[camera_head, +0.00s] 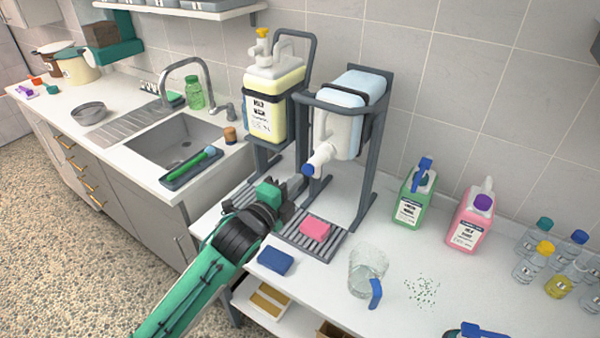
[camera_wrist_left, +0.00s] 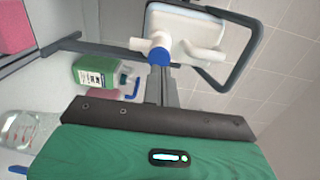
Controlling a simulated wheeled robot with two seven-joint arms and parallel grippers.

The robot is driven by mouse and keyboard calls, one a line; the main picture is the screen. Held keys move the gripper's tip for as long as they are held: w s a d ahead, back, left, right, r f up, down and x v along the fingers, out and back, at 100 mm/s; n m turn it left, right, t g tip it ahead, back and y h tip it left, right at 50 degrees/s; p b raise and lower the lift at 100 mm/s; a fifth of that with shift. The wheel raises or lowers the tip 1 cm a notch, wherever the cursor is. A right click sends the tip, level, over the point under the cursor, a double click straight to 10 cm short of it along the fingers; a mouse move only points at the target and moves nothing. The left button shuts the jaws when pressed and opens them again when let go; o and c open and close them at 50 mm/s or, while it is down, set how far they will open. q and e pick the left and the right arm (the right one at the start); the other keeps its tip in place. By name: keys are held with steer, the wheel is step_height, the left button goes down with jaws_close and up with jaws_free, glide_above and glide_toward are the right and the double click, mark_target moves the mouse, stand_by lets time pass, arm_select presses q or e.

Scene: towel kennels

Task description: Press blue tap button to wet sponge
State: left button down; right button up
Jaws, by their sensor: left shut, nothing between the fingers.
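The white water container (camera_head: 342,125) hangs in a dark stand and has a white tap with a blue button (camera_head: 308,170). The button also shows in the left wrist view (camera_wrist_left: 160,57), near the centre top. A pink sponge (camera_head: 315,229) lies on the slatted drip tray (camera_head: 300,239) below the tap. My left gripper (camera_head: 298,186) is shut and empty, just below and left of the button. I cannot tell whether it touches the button. A blue sponge (camera_head: 275,262) lies on the counter left of the jug. My right gripper is not in view.
A yellow-filled dispenser (camera_head: 272,100) stands left of the tap. Right are a clear jug (camera_head: 366,272), a green bottle (camera_head: 414,196), a pink bottle (camera_head: 470,220) and several small bottles. A sink (camera_head: 178,142) is at left. The counter between jug and bottles is mostly clear.

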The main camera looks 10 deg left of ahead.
mark_target(309, 169)
arm_select(q)
steer(key=shift+x, duration=1.35)
